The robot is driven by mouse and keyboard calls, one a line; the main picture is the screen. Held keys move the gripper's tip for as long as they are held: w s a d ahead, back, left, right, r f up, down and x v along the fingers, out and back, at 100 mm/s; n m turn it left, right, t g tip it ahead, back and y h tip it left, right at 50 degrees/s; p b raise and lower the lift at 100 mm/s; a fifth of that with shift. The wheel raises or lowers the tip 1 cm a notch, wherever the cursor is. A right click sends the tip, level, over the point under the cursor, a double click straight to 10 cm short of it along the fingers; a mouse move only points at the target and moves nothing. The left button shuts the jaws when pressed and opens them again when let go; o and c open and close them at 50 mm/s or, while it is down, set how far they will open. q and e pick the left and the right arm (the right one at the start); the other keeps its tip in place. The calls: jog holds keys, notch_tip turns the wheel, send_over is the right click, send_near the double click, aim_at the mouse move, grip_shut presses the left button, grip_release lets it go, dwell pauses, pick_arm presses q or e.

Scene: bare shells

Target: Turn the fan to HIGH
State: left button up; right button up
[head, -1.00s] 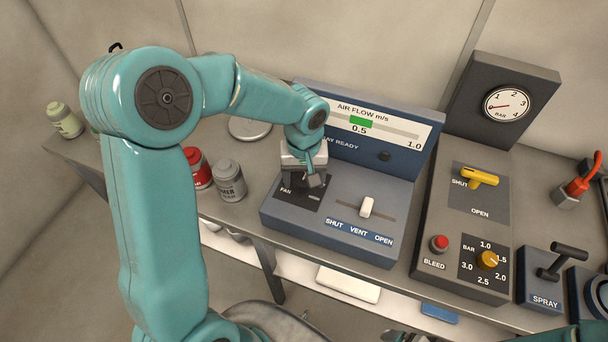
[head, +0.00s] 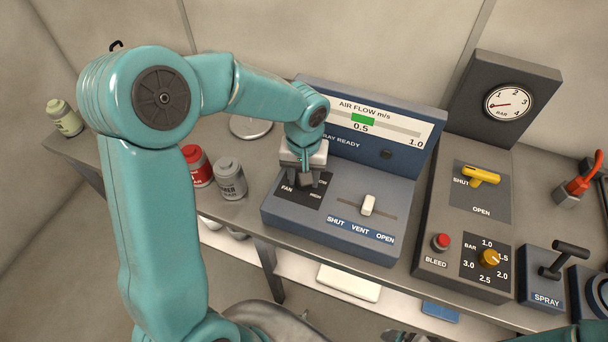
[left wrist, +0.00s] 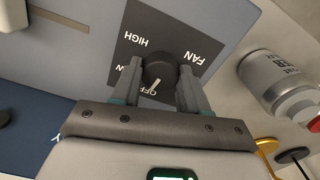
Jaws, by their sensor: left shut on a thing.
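The fan knob (left wrist: 160,68) is a dark round knob on a black plate marked FAN, HIGH, LOW and OFF. Its white pointer mark is at the OFF label in the left wrist view. My left gripper (left wrist: 158,82) is shut on the knob, with one finger on each side. In the head view my left gripper (head: 303,180) comes down onto the black fan plate (head: 297,198) from above and hides the knob. The LOW and HIGH labels show partly beside the fingers. My right gripper is not clearly in view.
The blue-grey console has a white slider (head: 368,205) and an air flow display (head: 385,123) with a green bar near 0.5. A grey can (head: 230,180) and a red can (head: 197,166) stand left of it. A valve panel (head: 465,225) stands to the right.

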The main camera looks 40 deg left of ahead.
pick_arm(q)
jog(key=m+b, duration=0.1)
jog(key=m, duration=0.4)
jog(key=shift+w, duration=0.1)
jog(key=m, duration=1.1)
jog(key=m+p, duration=0.1)
jog(key=m, duration=0.5)
dwell(0.5)
jog(key=o, duration=1.1)
jog(key=shift+c, duration=0.2)
